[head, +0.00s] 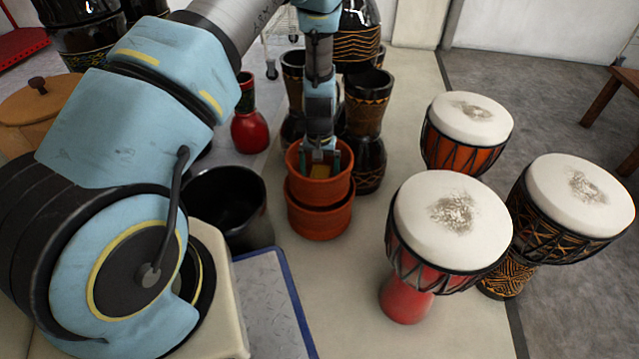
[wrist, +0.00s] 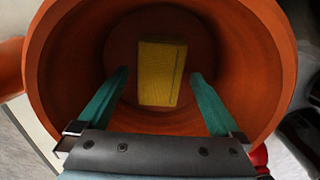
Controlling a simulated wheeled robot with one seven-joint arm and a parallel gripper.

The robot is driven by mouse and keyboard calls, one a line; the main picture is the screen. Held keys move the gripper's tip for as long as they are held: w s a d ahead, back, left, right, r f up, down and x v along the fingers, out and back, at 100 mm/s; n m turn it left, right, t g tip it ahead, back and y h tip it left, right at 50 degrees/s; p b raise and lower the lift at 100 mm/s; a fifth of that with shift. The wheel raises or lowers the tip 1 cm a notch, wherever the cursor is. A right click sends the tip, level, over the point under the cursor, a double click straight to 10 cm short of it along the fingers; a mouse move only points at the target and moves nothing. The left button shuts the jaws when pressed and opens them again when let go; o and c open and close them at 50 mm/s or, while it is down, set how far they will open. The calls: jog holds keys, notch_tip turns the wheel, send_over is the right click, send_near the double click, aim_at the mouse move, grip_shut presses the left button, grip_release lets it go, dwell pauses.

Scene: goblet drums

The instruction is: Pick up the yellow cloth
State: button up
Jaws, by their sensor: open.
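The yellow cloth (wrist: 161,73) lies at the bottom of an orange terracotta pot (wrist: 60,60) in the wrist view. It looks like a flat, folded rectangle. In the wrist view the fingers look apart from the cloth. In the head view my gripper (head: 320,160) is at the pot's mouth, and the arm hides part of the rim.
A black pot (head: 228,205) stands left of the stack and a red bottle-shaped vessel (head: 249,125) behind it. Dark carved drums (head: 368,105) stand close behind the stack. White-topped goblet drums (head: 452,220) stand to the right. Pale floor in front of the stack is clear.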

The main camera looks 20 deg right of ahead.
aim_at(320, 175)
jog(key=shift+f, duration=0.55)
jog(key=shift+r, duration=0.1)
jog(key=shift+c, duration=0.4)
jog(key=c, duration=1.5)
jog(key=shift+o, duration=0.2)
notch_tip(320, 175, up, 10)
jog(key=p, duration=0.4)
